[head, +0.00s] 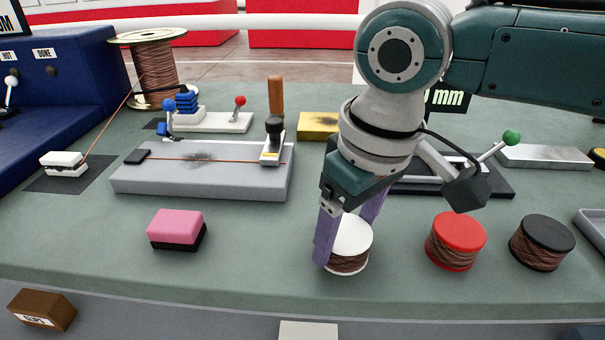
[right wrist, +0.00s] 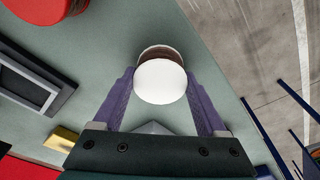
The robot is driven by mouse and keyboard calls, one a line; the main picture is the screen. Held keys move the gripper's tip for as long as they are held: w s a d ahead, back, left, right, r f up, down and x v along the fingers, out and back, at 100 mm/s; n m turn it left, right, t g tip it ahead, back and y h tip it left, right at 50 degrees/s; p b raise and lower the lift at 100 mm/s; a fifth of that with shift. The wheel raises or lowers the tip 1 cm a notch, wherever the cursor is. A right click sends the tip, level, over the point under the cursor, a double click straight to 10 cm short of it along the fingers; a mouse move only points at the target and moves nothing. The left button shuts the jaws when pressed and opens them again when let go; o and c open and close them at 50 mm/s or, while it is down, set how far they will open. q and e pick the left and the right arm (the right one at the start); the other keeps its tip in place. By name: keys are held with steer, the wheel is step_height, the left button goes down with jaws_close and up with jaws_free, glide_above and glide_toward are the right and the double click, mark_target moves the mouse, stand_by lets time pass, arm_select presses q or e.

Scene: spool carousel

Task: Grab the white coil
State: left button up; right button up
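The white coil (head: 352,238) has a white cap over brown winding and stands upright on the bench near the front edge. My right gripper (head: 347,232) reaches down over it, with one purple finger at its left and the other behind its right side. In the right wrist view the white coil (right wrist: 160,82) sits centred between the tips of my right gripper (right wrist: 160,76). Both fingers lie close against its sides, and I cannot tell whether they press on it. My left gripper is in neither view.
A red coil (head: 456,240) and a black coil (head: 541,242) stand to the right. A pink-topped block (head: 176,229) is to the left. A grey fixture (head: 200,180) lies behind, and a big wire spool (head: 155,70) at the back left.

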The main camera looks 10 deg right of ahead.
jaws_close()
stand_by(0.3)
steer(key=shift+r, duration=0.15)
